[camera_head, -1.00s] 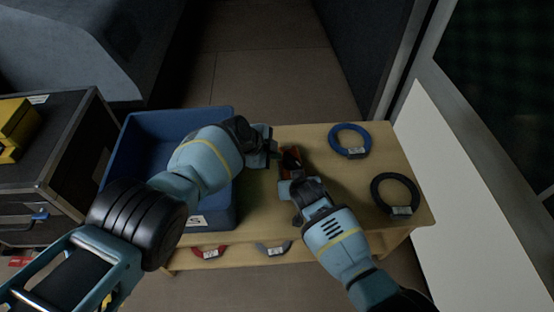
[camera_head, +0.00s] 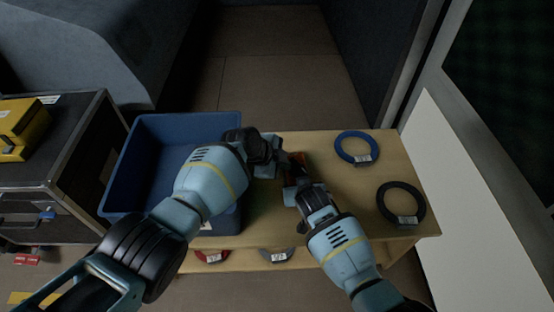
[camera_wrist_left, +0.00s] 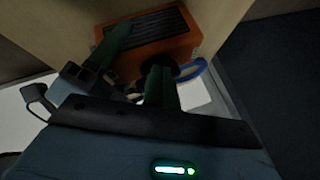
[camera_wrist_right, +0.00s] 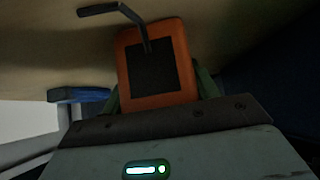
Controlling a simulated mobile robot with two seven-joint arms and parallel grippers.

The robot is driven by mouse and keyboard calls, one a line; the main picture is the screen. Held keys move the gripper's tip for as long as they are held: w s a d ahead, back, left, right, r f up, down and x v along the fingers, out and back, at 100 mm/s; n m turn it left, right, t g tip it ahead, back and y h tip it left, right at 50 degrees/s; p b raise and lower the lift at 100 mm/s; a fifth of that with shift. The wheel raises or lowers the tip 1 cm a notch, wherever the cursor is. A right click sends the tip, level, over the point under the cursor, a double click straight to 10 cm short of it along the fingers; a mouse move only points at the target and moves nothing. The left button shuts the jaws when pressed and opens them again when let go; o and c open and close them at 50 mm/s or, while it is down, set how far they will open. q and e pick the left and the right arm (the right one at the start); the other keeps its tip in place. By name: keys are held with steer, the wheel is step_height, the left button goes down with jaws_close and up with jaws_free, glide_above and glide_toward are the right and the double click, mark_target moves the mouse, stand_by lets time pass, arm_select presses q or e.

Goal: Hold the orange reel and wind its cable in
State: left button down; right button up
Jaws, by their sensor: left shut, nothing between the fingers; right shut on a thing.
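The orange reel (camera_head: 298,160) is small and partly hidden between my two grippers, over the wooden table. My right gripper (camera_head: 294,179) is shut on it; in the right wrist view green fingers flank the orange body (camera_wrist_right: 182,80) with its dark square panel. A bent dark crank (camera_wrist_right: 120,14) sticks out from it there. My left gripper (camera_head: 281,161) is shut and empty, close beside the reel's left side. In the left wrist view its green fingers (camera_wrist_left: 161,88) reach toward the orange body (camera_wrist_left: 178,47), near a dark round part. I cannot tell whether they touch. I see no cable clearly.
The wooden table (camera_head: 345,195) holds a blue coil (camera_head: 341,152) and a black coil (camera_head: 383,212) on the right. A blue crate (camera_head: 118,165) stands at the left under my left arm. Red (camera_head: 198,258) and grey (camera_head: 266,256) coils show below the front edge.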

arm_select(q)
steer(key=shift+a, duration=0.1)
steer(key=s+a+r, duration=0.1)
steer(key=a+r, duration=0.7)
steer(key=a, duration=0.1)
steer(key=shift+s, duration=0.35)
steer(key=d+m, duration=0.1)
steer(key=m, duration=0.1)
steer(key=s+f+m+t+h, duration=0.1)
steer(key=m, duration=0.2)
steer(key=d+m, duration=0.1)
steer(key=m, duration=0.2)
steer(key=shift+s+d+f, duration=0.25)
steer(key=shift+d+f, duration=0.05)
steer(key=shift+d, duration=0.05)
steer(key=x, duration=1)
steer(key=shift+w+r, duration=0.15)
steer(key=shift+r, duration=0.05)
